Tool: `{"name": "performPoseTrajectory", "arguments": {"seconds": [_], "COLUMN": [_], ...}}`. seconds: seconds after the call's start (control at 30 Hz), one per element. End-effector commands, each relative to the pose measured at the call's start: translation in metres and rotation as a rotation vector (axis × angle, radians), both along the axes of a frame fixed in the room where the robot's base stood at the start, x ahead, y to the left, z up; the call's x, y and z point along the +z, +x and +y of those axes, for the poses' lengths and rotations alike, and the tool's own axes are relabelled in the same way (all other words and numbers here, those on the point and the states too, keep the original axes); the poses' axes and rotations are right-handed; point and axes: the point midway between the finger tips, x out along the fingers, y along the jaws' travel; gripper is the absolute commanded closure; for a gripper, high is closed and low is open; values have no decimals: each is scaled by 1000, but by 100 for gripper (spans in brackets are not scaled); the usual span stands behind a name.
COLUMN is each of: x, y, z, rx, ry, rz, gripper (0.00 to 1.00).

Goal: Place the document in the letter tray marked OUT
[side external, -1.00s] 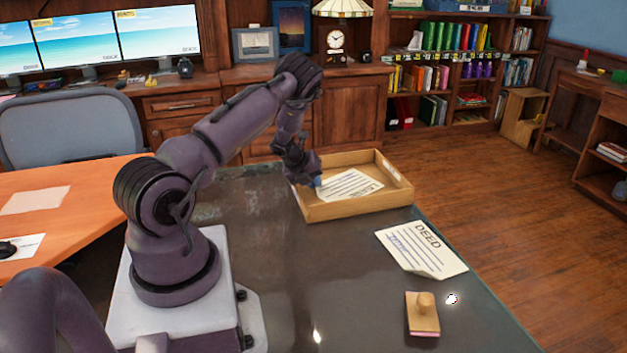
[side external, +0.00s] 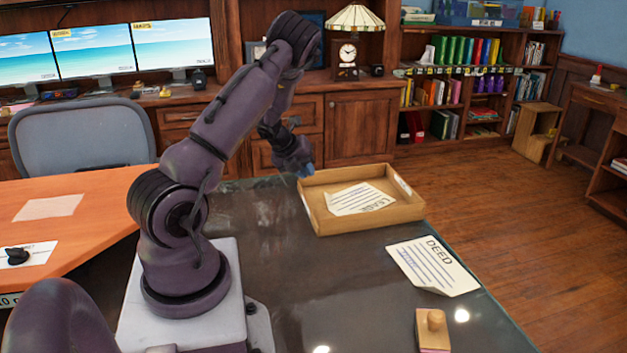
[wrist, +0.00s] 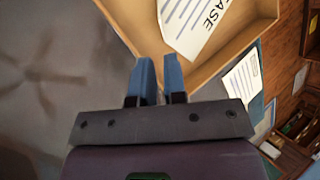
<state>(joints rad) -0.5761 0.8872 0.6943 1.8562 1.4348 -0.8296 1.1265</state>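A white document headed LEASE (side external: 358,199) lies inside the wooden letter tray (side external: 372,224) on the dark desk. In the wrist view, the LEASE sheet (wrist: 190,25) lies in the tray (wrist: 208,72), ahead of the fingers. A white label is on the tray's right end, too small to read. A second document, headed DEED (side external: 432,267), lies flat on the desk in front of the tray. My gripper (side external: 306,171) is above the tray's back left corner, clear of the paper. Its blue fingers (wrist: 160,72) are apart with a narrow empty gap.
A wooden stamp (side external: 433,328) stands near the desk's front right. The desk's right edge drops to the wood floor (side external: 530,235). An orange desk (side external: 95,220) with papers is at left. The dark desk surface (side external: 330,275) between arm and DEED is clear.

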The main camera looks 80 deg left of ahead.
Motion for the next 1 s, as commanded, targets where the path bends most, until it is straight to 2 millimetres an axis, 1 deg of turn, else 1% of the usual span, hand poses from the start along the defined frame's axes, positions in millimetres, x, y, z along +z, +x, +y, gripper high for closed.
{"name": "performPoseTrajectory", "arguments": {"seconds": [0.07,0.17,0.27,0.33,0.37,0.4,0.47,0.5,0.57,0.6,0.67,0.7,0.73,0.77,0.8,0.87,0.9,0.97,1.0], "x": [6,22,57,90,104,124,150,166,187,199,214,222,228,233,238,244,246,247,247], "y": [-1,9,34,54,61,69,77,79,80,79,74,68,63,56,47,30,17,-3,-16], "z": [-2,-4,-10,-22,-29,-40,-60,-76,-102,-121,-152,-173,-190,-207,-230,-265,-287,-317,-334], "rx": [5,54,188,329,394,484,613,696,813,888,994,1061,1108,1155,1215,1295,1346,1411,1448], "ry": [1,11,19,-1,-19,-52,-122,-174,-268,-335,-444,-518,-573,-630,-702,-805,-865,-940,-979], "rz": [-5,-44,-141,-236,-279,-334,-409,-450,-500,-524,-544,-546,-542,-533,-513,-469,-431,-368,-325], "gripper": [88,88,88,88,88,88,88,88,88,88,88,88,88,88,88,88,88,88,88]}}
